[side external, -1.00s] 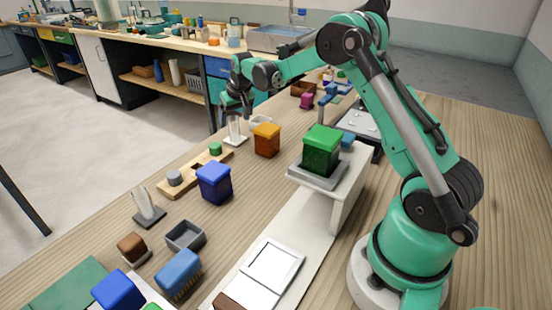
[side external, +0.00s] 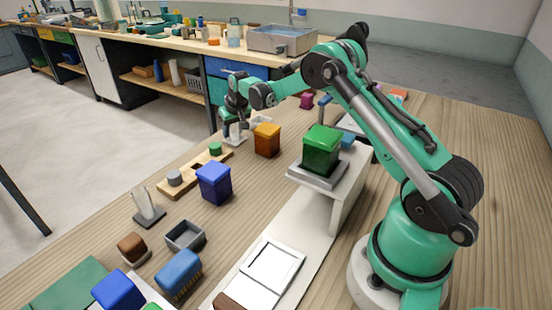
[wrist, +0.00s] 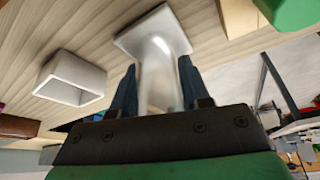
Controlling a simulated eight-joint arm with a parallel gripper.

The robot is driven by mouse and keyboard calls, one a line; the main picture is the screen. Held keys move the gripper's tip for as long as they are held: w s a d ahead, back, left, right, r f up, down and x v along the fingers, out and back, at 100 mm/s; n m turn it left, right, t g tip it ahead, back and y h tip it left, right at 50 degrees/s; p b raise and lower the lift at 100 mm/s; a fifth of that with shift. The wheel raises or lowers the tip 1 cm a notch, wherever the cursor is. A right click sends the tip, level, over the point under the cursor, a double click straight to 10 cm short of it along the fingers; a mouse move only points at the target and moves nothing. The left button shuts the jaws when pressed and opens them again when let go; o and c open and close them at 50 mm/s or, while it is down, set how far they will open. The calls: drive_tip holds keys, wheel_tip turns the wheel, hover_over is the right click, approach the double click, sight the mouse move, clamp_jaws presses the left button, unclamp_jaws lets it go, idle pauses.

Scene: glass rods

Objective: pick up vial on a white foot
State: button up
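The vial (wrist: 160,70) is a pale, translucent upright tube on a square white foot (wrist: 140,40). In the side external view its white foot (side external: 236,140) rests on the bench, and the tube is mostly hidden by my gripper (side external: 233,127). In the wrist view my gripper (wrist: 158,85) has one dark blue finger on each side of the tube. The fingers are apart with the tube between them. They are very close to the glass, and firm contact on both sides does not show.
A light open box (wrist: 72,80) stands close beside the vial. An orange container (side external: 267,140) and a wooden block with a green knob (side external: 215,149) are near. A blue container (side external: 214,182) stands closer to the camera. A green container (side external: 321,149) sits on a raised white stand.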

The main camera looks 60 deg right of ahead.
clamp_jaws()
drive_tip(key=shift+r, duration=0.1)
